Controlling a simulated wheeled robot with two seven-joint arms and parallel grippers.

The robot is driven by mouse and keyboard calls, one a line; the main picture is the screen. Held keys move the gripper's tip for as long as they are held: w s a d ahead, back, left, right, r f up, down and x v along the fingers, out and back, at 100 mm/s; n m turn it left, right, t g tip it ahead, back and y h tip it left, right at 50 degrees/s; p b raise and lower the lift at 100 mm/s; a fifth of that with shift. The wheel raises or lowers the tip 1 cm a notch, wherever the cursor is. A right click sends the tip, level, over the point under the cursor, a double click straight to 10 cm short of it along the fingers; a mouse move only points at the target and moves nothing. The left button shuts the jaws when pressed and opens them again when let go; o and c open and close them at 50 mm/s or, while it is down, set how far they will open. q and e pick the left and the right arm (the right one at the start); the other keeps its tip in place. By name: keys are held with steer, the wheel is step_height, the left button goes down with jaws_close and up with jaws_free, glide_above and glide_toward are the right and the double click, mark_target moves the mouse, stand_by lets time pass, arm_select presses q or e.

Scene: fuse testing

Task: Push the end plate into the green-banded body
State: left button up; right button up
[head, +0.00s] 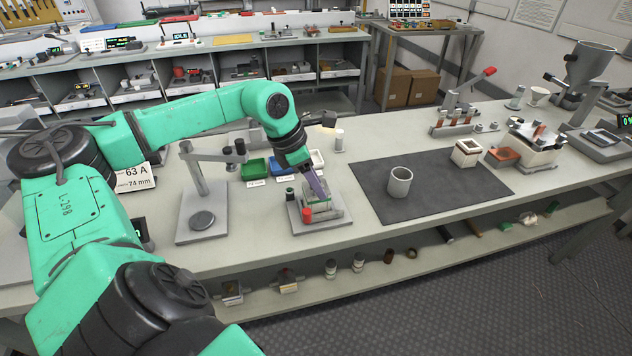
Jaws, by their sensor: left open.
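My left gripper (317,188) reaches down over a small fixture with a pale base plate (322,229) on the bench. Its jaws are open, with the tips close to the fixture's raised middle block. Whether they touch anything is too small to tell. I cannot make out the end plate or clearly identify the green-banded body; the gripper hides part of the fixture. My right gripper is not in view.
A dark mat (450,202) lies right of the fixture, bearing a grey cylinder (400,183) and a square pale block (466,152). A post stand (202,222) is at left. Green (254,168) and blue trays sit behind the gripper. A red-handled press (460,105) stands further right.

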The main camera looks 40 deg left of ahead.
arm_select(q)
steer(key=shift+s+a+r, duration=0.1)
steer(key=shift+a+r, duration=0.05)
steer(key=shift+r, duration=0.1)
steer(key=b+v, duration=0.1)
steer(key=v, duration=1.3)
steer(key=shift+b, duration=0.3)
steer(key=shift+f, duration=0.1)
